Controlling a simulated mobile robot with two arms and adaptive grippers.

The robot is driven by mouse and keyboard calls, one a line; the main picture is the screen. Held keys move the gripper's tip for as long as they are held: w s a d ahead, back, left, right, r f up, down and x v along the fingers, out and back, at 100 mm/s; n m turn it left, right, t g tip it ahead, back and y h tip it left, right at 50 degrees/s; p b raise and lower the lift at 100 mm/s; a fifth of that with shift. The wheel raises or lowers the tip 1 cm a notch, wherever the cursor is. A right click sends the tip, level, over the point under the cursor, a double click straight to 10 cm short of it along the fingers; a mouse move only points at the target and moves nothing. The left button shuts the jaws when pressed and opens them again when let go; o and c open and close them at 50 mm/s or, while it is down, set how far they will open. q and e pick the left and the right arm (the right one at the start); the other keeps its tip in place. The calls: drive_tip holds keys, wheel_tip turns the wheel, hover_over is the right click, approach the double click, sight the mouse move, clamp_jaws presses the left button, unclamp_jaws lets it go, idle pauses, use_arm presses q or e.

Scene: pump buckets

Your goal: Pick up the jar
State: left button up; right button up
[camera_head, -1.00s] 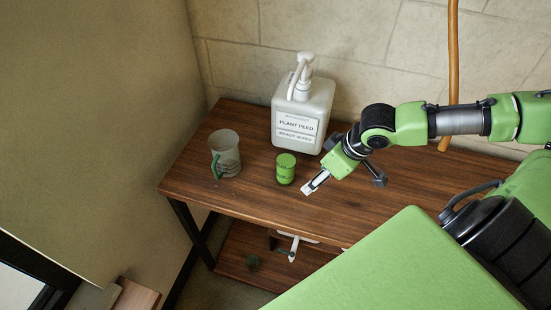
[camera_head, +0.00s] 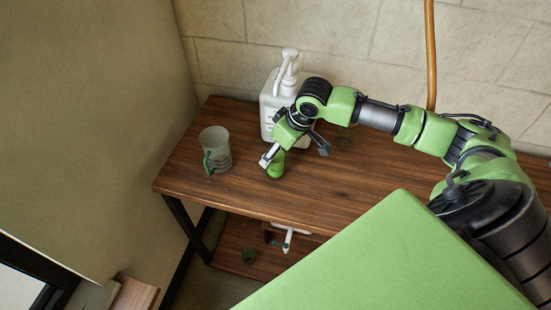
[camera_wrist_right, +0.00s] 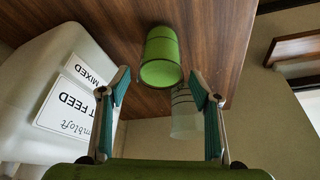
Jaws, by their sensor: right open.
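The small green jar (camera_head: 276,171) stands upright on the wooden table, partly hidden behind my right gripper in the head view. My right gripper (camera_head: 269,157) is at the jar, tilted down, with its fingers spread. In the right wrist view the green jar (camera_wrist_right: 161,60) appears just beyond and between the open finger tips (camera_wrist_right: 160,85). There is no visible contact with the fingers. My left gripper is not in view.
A white pump bottle (camera_head: 268,112) stands right behind my right gripper; its label faces the wrist view (camera_wrist_right: 68,105). A frosted mug (camera_head: 216,150) with a green handle stands left of the jar. The wooden table (camera_head: 340,190) is clear to the front right.

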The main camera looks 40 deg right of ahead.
drive_tip(key=x, duration=0.5)
drive_tip(key=shift+w, duration=0.1)
clamp_jaws()
drive_tip(key=shift+r, duration=0.1)
drive_tip(key=shift+r, duration=0.1)
